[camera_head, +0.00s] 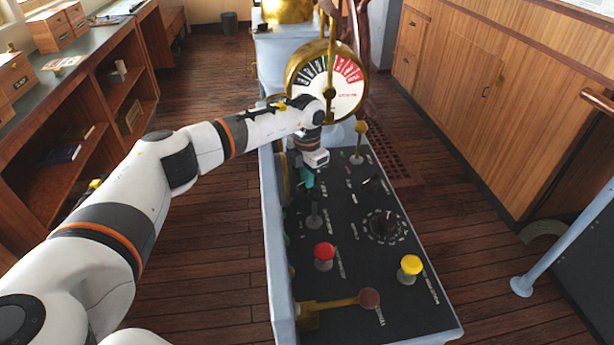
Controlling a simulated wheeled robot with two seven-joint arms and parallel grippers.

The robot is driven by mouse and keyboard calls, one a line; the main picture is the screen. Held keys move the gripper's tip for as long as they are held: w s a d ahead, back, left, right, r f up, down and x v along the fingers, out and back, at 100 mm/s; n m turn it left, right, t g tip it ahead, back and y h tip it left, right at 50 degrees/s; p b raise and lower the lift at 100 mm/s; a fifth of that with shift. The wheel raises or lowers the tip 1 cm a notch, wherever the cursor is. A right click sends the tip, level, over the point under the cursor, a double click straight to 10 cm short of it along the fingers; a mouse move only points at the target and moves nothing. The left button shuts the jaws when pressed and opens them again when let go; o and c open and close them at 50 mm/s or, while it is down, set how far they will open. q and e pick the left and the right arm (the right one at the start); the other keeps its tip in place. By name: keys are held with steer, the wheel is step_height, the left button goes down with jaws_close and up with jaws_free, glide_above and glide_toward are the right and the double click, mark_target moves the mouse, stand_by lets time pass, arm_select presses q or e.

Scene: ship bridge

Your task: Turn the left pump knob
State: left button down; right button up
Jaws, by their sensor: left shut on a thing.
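A black control panel (345,235) with knobs, levers and labels tops the pale blue console (277,270). My left gripper (308,180) reaches in from the left and points down at the panel's far left part. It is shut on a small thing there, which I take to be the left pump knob. The jaws and wrist hide most of that knob, so its angle cannot be read. A small teal part shows right under the wrist. My right gripper is not in view.
A brass lever (359,140) stands right of the gripper, and the round telegraph dial (335,85) rises behind it. Wooden floor flanks the console.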

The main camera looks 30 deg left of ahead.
arm_select(q)
steer(key=shift+f+m+b, duration=0.1)
steer(key=shift+m+b, duration=0.7)
steer(key=shift+m, duration=0.3)
steer(key=m+b, duration=0.2)
steer(key=m, duration=0.1)
steer(key=m+b, duration=0.1)
steer(key=m, duration=0.2)
steer(key=shift+m+b, duration=0.3)
steer(key=shift+m, duration=0.1)
steer(key=shift+r+m+b, duration=0.2)
steer(key=shift+m+b, duration=0.2)
steer(key=shift+m, duration=1.1)
steer(key=c, duration=1.5)
jaws_free()
steer(key=shift+o, duration=0.2)
